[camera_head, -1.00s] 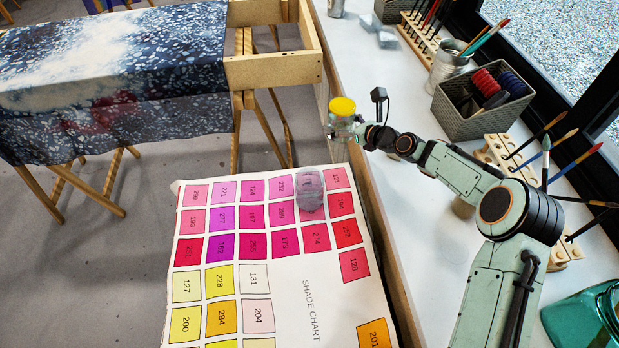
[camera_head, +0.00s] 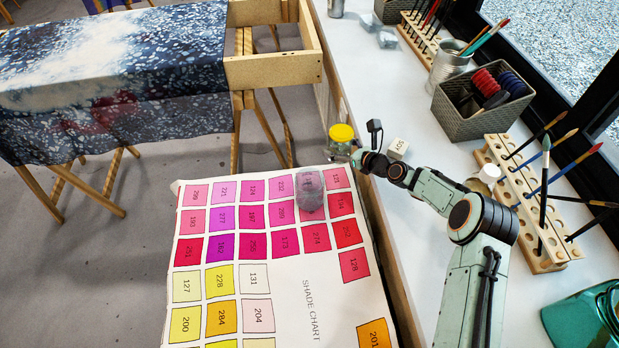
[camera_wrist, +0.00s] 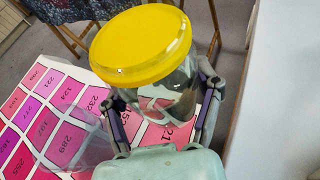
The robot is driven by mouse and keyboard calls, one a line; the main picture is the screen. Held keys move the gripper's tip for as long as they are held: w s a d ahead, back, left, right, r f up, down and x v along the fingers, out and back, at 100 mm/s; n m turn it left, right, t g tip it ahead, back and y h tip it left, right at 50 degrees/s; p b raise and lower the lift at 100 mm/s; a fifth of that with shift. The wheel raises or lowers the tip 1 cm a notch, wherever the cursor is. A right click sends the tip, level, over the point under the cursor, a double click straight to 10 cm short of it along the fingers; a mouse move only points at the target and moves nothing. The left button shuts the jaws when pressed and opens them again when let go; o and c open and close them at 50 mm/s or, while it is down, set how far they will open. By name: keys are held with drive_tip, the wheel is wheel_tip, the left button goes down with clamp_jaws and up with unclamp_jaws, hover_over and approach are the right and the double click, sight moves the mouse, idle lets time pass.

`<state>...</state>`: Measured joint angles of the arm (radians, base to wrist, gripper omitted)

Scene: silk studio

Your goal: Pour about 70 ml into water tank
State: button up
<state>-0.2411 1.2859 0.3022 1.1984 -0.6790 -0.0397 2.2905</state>
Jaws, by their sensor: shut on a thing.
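My gripper (camera_head: 355,155) is shut on a clear jar with a yellow top (camera_head: 342,132). The jar is held roughly upright above the far right corner of the shade chart, near the counter's edge. In the wrist view the jar (camera_wrist: 140,45) stands between the two fingers (camera_wrist: 163,122); its sides are clear, and I cannot tell how much is inside. No thing is plainly marked as the water tank. A greyish, see-through rounded thing (camera_head: 310,192) lies over the chart's pink squares, left of and nearer than the jar.
The shade chart (camera_head: 275,310) covers the near middle. The white counter (camera_head: 420,240) bears a small ADS block (camera_head: 397,148), a wooden brush rack (camera_head: 535,225), a grey basket (camera_head: 480,120) and a metal can (camera_head: 447,68). Speckled cloth (camera_head: 110,80) covers a trestle at left.

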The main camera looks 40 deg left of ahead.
sight(331, 147)
drive_tip(key=shift+r, duration=0.1)
drive_tip(key=shift+s+r+n+t, duration=0.25)
drive_tip(key=shift+s+n+t, duration=0.25)
drive_tip(key=shift+n, duration=0.2)
drive_tip(key=shift+s+f+n+t, duration=0.2)
drive_tip(key=shift+f+n+t, duration=0.15)
drive_tip(key=shift+f, duration=0.4)
drive_tip(key=r+n, duration=0.1)
drive_tip(key=s+r+n+t, duration=0.1)
drive_tip(key=r, duration=0.1)
drive_tip(key=shift+a+y, duration=0.1)
drive_tip(key=shift+y, duration=0.2)
drive_tip(key=shift+s+r+n+t+y, duration=0.3)
drive_tip(key=shift+n+t, duration=0.15)
drive_tip(key=shift+n, duration=0.5)
drive_tip(key=shift+s+r+n+t+y, duration=0.15)
drive_tip(key=shift+r+n+t+y, duration=0.2)
drive_tip(key=shift+n, duration=0.55)
drive_tip(key=shift+f, duration=0.15)
drive_tip(key=shift+f+n+t+y, duration=0.25)
drive_tip(key=shift+n+y, duration=0.1)
drive_tip(key=shift+n, duration=0.45)
drive_tip(key=shift+f+n+t+y, duration=0.2)
drive_tip(key=shift+f+n+y, duration=0.1)
drive_tip(key=shift+n, duration=0.5)
